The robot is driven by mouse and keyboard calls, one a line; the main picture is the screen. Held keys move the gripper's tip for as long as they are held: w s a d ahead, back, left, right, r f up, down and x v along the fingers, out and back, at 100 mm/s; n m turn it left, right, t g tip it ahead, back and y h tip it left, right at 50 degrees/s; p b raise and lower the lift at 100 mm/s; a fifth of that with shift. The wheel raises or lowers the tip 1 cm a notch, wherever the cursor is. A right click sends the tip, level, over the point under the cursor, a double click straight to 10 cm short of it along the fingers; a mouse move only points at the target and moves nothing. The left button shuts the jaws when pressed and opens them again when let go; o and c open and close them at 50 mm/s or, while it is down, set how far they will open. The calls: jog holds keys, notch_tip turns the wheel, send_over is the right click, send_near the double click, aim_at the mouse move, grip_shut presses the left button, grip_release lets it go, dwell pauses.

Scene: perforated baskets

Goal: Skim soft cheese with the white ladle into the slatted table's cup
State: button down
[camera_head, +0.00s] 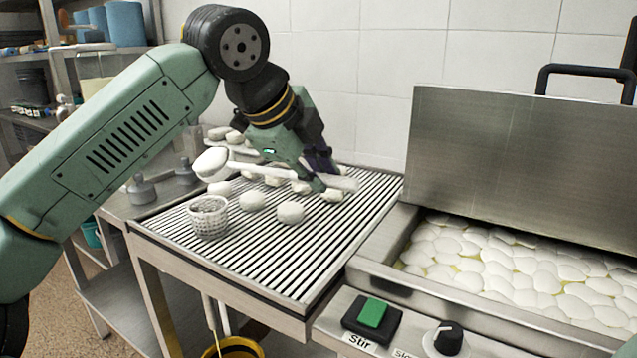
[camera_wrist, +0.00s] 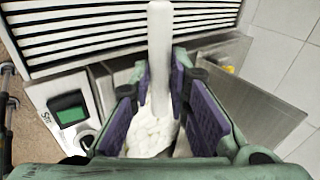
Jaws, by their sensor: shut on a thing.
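My gripper (camera_head: 322,178) is shut on the handle of the white ladle (camera_head: 240,167), above the slatted table (camera_head: 300,270). The ladle's bowl hangs at the left, above and behind the perforated white cup (camera_head: 209,220); I cannot tell whether it holds anything. In the wrist view the ladle's handle (camera_wrist: 160,50) runs between the purple pads of my gripper (camera_wrist: 160,95); the bowl is out of that view. The cup stands upright at the table's left front. Soft cheese (camera_head: 500,265) fills the open metal vat (camera_head: 375,268) at the right as white lumps in yellowish liquid.
Several white cheese pieces (camera_head: 291,212) lie on the slats beside and behind the cup. The vat's raised metal lid (camera_head: 520,165) stands at its back. A panel with a green button (camera_head: 372,313) and a black knob (camera_head: 449,336) is in front. The front right slats are clear.

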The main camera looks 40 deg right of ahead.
jog(key=shift+a+f+t+h+b, duration=0.25)
jog(key=shift+h+b, duration=0.4)
jog(key=shift+b, duration=1.1)
jog(key=shift+a+f+t+h+b, duration=0.2)
jog(key=shift+h+b, duration=0.45)
jog(key=shift+b, duration=1.05)
jog(key=shift+s+r+h+b, duration=0.1)
jog(key=shift+r+h+b, duration=0.2)
jog(key=shift+b, duration=0.15)
